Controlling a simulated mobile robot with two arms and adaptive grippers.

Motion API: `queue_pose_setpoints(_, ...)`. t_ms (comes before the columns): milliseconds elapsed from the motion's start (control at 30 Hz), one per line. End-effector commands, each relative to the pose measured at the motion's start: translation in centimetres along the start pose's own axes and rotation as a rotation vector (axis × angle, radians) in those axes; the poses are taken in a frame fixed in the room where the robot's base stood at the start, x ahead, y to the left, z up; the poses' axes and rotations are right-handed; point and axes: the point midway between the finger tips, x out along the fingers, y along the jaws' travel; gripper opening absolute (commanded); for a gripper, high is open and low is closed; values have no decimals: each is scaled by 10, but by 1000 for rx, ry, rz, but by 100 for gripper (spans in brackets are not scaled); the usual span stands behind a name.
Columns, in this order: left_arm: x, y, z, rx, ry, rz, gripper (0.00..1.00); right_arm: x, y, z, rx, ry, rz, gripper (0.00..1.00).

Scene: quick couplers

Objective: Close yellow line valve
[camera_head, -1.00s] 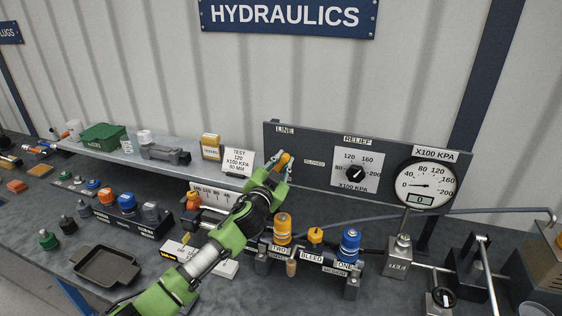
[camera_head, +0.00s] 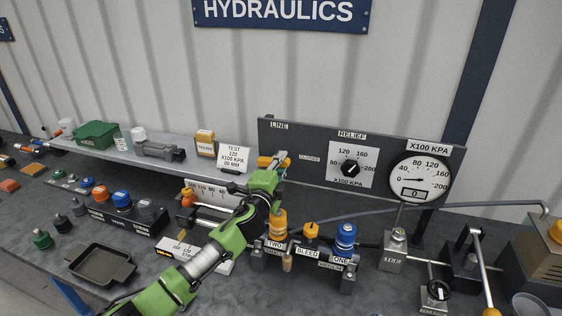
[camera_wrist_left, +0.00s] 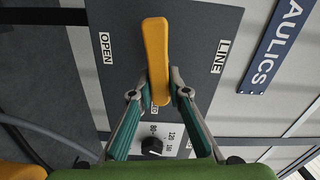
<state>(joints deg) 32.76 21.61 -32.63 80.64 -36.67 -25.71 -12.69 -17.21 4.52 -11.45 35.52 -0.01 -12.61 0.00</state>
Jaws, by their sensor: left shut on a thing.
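The yellow line valve handle (camera_head: 266,161) is on the dark panel below the LINE label. In the left wrist view the long yellow handle (camera_wrist_left: 155,55) lies between the fingertips of my left gripper (camera_wrist_left: 160,95), which is shut on it near its lower end. That end points towards a partly hidden label, which reads CLOSED (camera_head: 309,158) in the head view. An OPEN label (camera_wrist_left: 106,48) stands off to the handle's left in the wrist view. In the head view my left gripper (camera_head: 279,163) is at the panel. My right gripper is out of view.
The relief knob (camera_head: 350,168) and pressure gauge (camera_head: 420,178) are right of the handle. Orange and blue couplers (camera_head: 345,238) stand below on the bench. A shelf (camera_head: 125,152) with a green bin (camera_head: 97,134) runs to the left.

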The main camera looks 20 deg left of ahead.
Motion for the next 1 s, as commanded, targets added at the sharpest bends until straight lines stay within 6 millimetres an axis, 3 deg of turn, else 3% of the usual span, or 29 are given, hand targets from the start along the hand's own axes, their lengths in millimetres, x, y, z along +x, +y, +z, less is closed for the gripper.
queue_pose_setpoints(300,0,4,0,136,1,1,0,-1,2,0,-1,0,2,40)
queue_pose_setpoints(867,0,5,0,168,1,1,0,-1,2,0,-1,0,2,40)
queue_pose_setpoints(900,0,5,0,168,1,1,19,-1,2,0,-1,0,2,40)
queue_pose_setpoints(967,0,5,0,168,1,2,34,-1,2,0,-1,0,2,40)
queue_pose_setpoints(1000,0,5,0,167,1,1,34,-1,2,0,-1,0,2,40)
